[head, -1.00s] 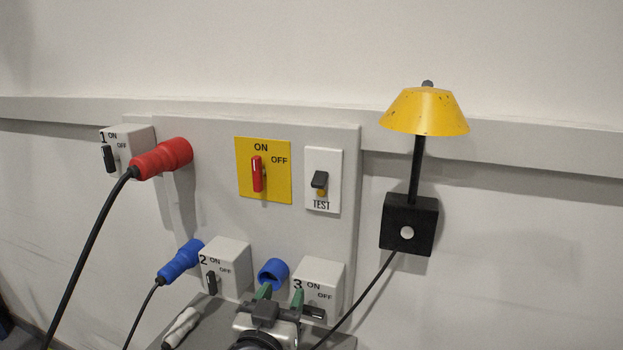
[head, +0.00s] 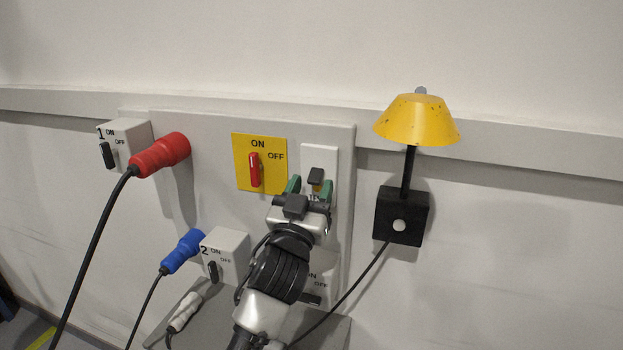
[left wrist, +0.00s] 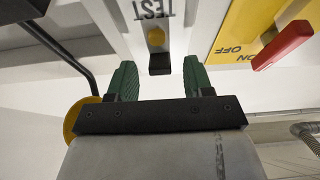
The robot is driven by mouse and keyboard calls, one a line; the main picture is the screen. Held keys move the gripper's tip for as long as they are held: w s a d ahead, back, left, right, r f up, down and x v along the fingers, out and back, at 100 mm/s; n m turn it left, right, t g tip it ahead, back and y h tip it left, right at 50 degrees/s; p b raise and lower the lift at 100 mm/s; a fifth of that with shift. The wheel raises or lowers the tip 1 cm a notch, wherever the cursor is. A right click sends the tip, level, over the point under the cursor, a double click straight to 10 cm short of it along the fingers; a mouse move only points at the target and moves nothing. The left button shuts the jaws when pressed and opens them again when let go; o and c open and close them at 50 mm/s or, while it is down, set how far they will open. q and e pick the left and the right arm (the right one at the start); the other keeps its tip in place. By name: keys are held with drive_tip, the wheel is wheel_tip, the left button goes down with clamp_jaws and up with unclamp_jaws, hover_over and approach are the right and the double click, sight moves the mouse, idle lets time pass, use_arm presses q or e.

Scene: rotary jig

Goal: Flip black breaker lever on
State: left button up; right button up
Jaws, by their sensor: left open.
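The white TEST plate (head: 333,158) is on the grey wall panel, with a short black lever (head: 315,176) and a small yellow piece just under it. My left gripper (head: 309,188) is open, its green fingers just below the lever and covering part of the TEST lettering. In the left wrist view the plate is upside down and the black lever (left wrist: 160,64) lies between the lines of the two open fingers (left wrist: 160,80), apart from both. Other black levers show on box 1 (head: 109,155) and box 2 (head: 213,271). My right gripper is not in view.
A yellow plate (head: 240,170) with a red ON/OFF switch (head: 254,170) is just left of the TEST plate. A yellow lamp (head: 415,120) stands at right, its cable running down. Red plug (head: 160,153) and blue plug (head: 183,252) are at left. My arm partly hides box 3 (head: 325,268).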

use_arm(q)
drive_tip(key=shift+w, duration=0.25)
drive_tip(key=c, duration=0.9)
drive_tip(key=shift+r, duration=0.1)
